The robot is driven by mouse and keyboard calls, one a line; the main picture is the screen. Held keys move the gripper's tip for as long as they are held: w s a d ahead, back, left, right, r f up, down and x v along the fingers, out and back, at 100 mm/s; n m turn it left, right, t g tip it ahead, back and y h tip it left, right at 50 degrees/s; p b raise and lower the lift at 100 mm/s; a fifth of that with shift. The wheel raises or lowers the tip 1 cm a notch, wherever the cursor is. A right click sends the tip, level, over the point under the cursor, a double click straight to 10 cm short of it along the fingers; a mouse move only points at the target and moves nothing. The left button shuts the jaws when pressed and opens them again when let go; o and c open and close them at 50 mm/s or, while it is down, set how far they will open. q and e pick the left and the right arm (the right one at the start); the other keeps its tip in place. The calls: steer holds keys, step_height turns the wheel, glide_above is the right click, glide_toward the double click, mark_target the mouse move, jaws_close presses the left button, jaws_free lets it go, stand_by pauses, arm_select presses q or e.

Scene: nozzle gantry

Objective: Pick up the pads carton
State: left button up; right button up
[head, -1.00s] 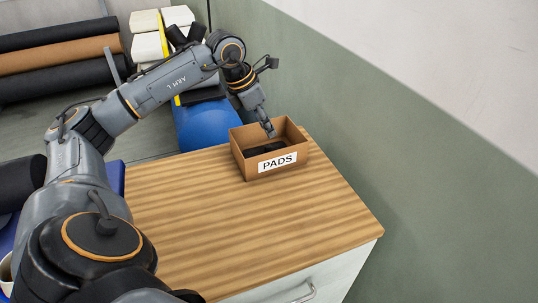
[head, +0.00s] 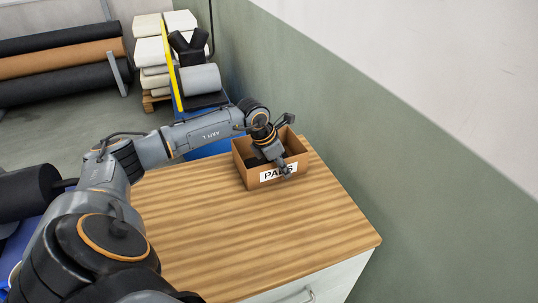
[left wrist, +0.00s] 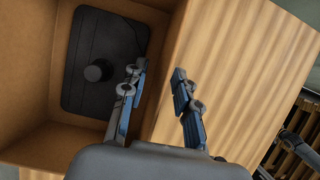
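The pads carton (head: 242,164) is an open-topped brown box on the wooden counter top, close to the green wall. Its white PADS label is partly covered by my left gripper (head: 284,172). In the left wrist view, my left gripper (left wrist: 157,90) is open, with one finger over the inside of the carton (left wrist: 30,62) and the other outside it. The carton's wall runs between the fingers. I cannot tell whether they touch it. A flat black pad with a round knob (left wrist: 98,73) lies inside the carton. My right gripper is not seen.
The wooden counter top (head: 255,235) is clear in front of the carton. The green wall (head: 400,150) rises close behind and to the right. Rolls (head: 60,60) lie on a rack at the back left, beside stacked white blocks (head: 152,52).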

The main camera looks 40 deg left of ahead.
arm_select(q)
steer(key=shift+w+d+f, duration=0.1)
steer(key=shift+w+f, duration=0.15)
steer(key=shift+f, duration=0.3)
jaws_close()
steer(key=shift+r, duration=0.1)
